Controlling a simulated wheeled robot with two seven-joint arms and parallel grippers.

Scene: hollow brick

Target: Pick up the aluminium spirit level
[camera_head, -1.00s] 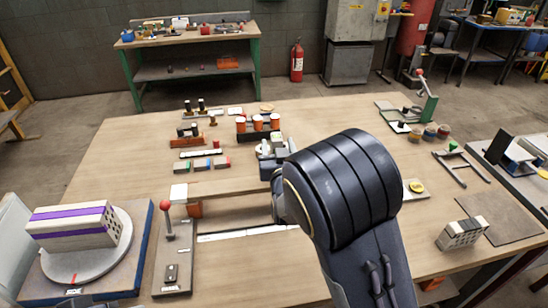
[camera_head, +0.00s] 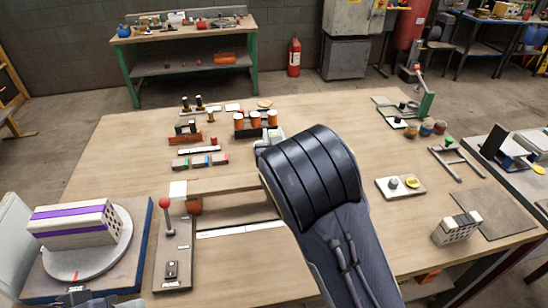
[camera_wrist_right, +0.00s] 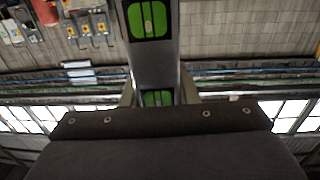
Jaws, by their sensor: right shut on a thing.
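The aluminium spirit level (camera_wrist_right: 155,58) is a silver-grey bar in the right wrist view. Two green vial windows set in black show on it, and its far part runs out of the top of the picture. My right gripper (camera_wrist_right: 158,96) is shut on it, with a finger at each side. The wall and windows of the room lie behind the level, with no tabletop against it. My left gripper does not show clearly.
A turntable (camera_head: 118,245) with a striped hollow brick (camera_head: 72,224) stands at left, beside a red-knobbed lever (camera_head: 166,203). Another brick (camera_head: 457,228) stands at right. The front middle is fairly clear.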

